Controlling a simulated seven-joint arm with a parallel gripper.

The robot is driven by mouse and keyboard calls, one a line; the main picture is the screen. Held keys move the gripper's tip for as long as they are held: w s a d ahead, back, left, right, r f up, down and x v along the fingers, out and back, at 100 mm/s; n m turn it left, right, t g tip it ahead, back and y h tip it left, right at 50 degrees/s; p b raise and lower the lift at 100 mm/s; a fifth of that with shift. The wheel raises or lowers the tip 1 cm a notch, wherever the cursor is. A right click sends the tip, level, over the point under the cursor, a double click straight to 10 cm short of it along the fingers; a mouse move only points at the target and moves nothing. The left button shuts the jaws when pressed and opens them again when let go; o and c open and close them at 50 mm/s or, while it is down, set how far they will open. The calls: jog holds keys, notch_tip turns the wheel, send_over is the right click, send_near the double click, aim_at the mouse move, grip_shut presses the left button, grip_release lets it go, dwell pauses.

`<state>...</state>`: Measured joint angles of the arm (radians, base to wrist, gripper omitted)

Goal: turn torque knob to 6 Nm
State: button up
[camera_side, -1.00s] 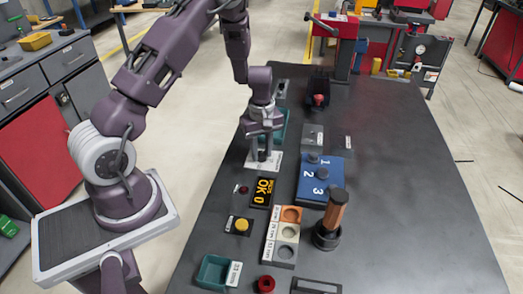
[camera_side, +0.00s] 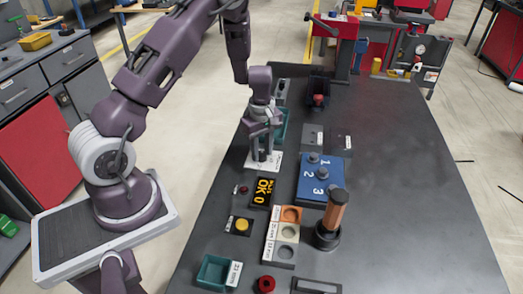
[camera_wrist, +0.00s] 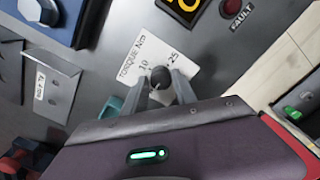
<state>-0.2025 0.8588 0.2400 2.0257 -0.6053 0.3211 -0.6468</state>
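The torque knob (camera_wrist: 162,76) is a dark round knob on a white plate (camera_wrist: 150,52) marked "TORQUE Nm". In the wrist view, "10" and "25" are readable beside it; other scale marks and the knob's pointer are hidden or too small to read. My gripper (camera_wrist: 163,80) is down at the plate with one finger on each side of the knob, and looks closed on it. In the side view, my gripper (camera_side: 262,154) stands upright over the white plate (camera_side: 275,162) and mostly hides the knob.
A black display (camera_side: 263,191) reading "OK 0" sits close by. A blue board (camera_side: 320,190) numbered 1, 2, 3 stands to the right, and a teal bin (camera_side: 281,125) is behind the gripper. A copper-handled tool (camera_side: 336,210) stands nearer. The table's right side is clear.

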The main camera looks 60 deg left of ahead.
aim_at(261, 154)
jog(key=shift+o, duration=1.3)
notch_tip(261, 154, up, 7)
jog(key=shift+r, duration=0.1)
jog(key=s+d+r+m+t, duration=0.1)
jog(key=s+d+r+m, duration=0.1)
jog(key=d+r+m, duration=0.3)
jog(key=s+d+r+t+h, duration=0.1)
jog(key=s+d+r, duration=0.1)
jog(key=r, duration=0.4)
jog(key=s+d+r+m+t, duration=0.1)
jog(key=s+d+r+m, duration=0.25)
jog(key=r, duration=0.25)
jog(key=s+d+r+m+t, duration=0.1)
jog(key=s+d+r+m, duration=0.1)
jog(key=s+m, duration=0.3)
jog(key=s+d+r+m+t+y, duration=0.1)
jog(key=s+d+r+m, duration=0.1)
jog(key=s, duration=0.8)
jog(key=r+m, duration=0.1)
jog(key=m, duration=0.1)
jog(key=shift+s+d+r+m+t, duration=0.15)
jog(key=shift+d+r+m+t, duration=0.15)
jog(key=shift+r+m, duration=0.05)
